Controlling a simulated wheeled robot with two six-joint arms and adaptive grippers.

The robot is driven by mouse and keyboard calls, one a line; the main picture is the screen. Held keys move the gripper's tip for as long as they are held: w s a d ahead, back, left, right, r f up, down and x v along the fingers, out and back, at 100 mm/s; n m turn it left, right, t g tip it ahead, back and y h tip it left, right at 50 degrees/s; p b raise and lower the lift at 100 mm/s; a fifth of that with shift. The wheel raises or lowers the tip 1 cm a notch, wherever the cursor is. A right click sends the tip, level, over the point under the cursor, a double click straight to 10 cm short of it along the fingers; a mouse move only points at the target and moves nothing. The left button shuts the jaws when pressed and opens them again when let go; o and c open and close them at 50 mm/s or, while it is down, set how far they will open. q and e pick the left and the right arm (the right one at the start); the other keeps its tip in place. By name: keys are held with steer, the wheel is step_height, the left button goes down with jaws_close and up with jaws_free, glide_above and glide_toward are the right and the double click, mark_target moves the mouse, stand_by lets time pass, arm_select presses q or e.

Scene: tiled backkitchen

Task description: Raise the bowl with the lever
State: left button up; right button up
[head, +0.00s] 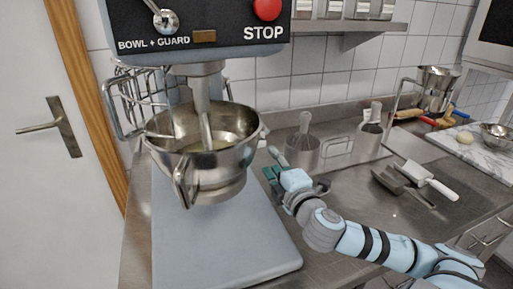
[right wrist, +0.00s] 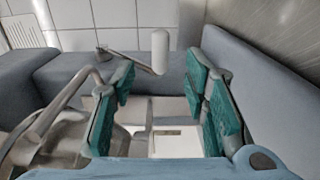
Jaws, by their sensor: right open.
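The steel bowl (head: 190,165) hangs in the mixer (head: 195,55), around its tool, above the grey-blue base. The lever (right wrist: 159,52) shows in the right wrist view as a thin rod with a pale rounded grip, beyond the fingertips and in the gap between them. In the head view a pale piece that looks like its grip (head: 278,156) shows just above my right gripper. My right gripper (head: 270,174) is open and empty, right of the bowl; its teal pads also show in the right wrist view (right wrist: 160,90). My left gripper is out of view.
The mixer's base (head: 225,240) spreads below the bowl. Steel containers (head: 300,150) stand on the counter behind my right gripper. A white-handled tool (head: 430,180) lies farther right.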

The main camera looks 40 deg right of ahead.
mark_target(261, 145)
steer(key=x, duration=1.1)
steer(key=shift+d, duration=0.1)
steer(key=shift+s, duration=0.1)
jaws_close()
steer(key=shift+f, duration=0.1)
